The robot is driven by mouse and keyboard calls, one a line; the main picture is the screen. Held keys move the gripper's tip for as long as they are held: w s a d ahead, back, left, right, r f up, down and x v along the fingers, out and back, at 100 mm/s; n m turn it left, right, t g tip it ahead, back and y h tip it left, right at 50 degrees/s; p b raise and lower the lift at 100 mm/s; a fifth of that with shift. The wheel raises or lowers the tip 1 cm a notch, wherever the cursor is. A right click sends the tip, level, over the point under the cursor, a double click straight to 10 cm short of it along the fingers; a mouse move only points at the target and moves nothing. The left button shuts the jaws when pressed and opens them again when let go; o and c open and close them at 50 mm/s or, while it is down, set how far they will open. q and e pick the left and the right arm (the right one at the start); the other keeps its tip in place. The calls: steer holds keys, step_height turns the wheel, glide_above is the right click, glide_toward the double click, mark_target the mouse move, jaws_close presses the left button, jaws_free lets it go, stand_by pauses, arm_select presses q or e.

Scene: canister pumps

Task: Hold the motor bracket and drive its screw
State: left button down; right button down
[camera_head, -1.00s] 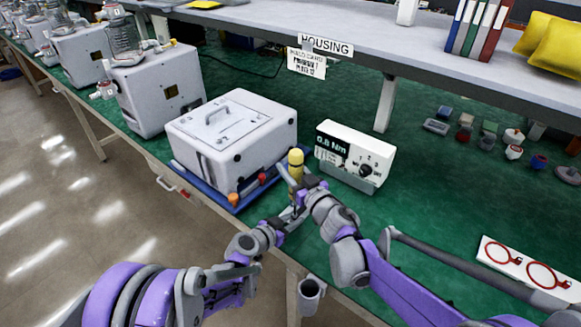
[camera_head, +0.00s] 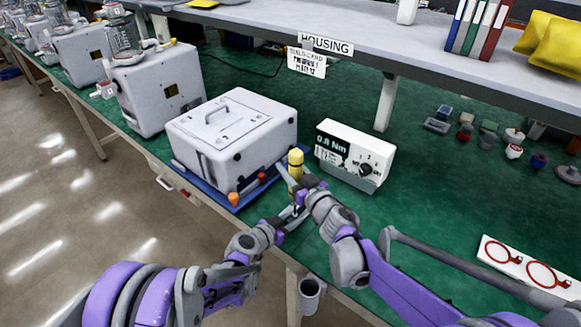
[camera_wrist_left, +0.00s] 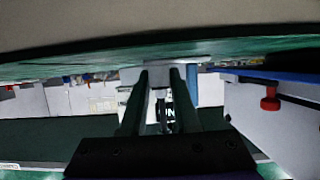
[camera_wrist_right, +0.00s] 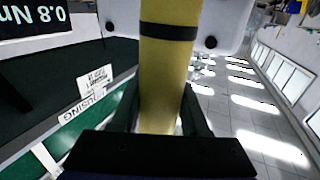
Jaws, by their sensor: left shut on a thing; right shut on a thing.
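The yellow electric screwdriver (camera_head: 295,158) stands upright beside the white housing, with a dark band near its top. My right gripper (camera_head: 299,182) is shut around it; its yellow body (camera_wrist_right: 165,85) fills the space between the fingers in the right wrist view. My left gripper (camera_head: 283,222) is lower, at the bench's front edge, shut on a small grey part, seemingly the motor bracket (camera_wrist_left: 161,108), seen between its fingers in the left wrist view. The screwdriver's lower end points down at the left gripper. The screw and the tip's contact are too small to tell.
The white housing (camera_head: 228,122) sits on a blue tray (camera_head: 207,191) to the left, with orange and red knobs. A torque display box (camera_head: 354,157) reading 0.8 Nm stands close on the right. Several small parts lie farther right. Green bench surface between is clear.

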mark_target(291, 153)
steer(key=shift+f, duration=0.1)
stand_by(0.4)
steer(key=shift+r, duration=2.5)
arm_select(q)
steer(key=c, duration=0.6)
jaws_free()
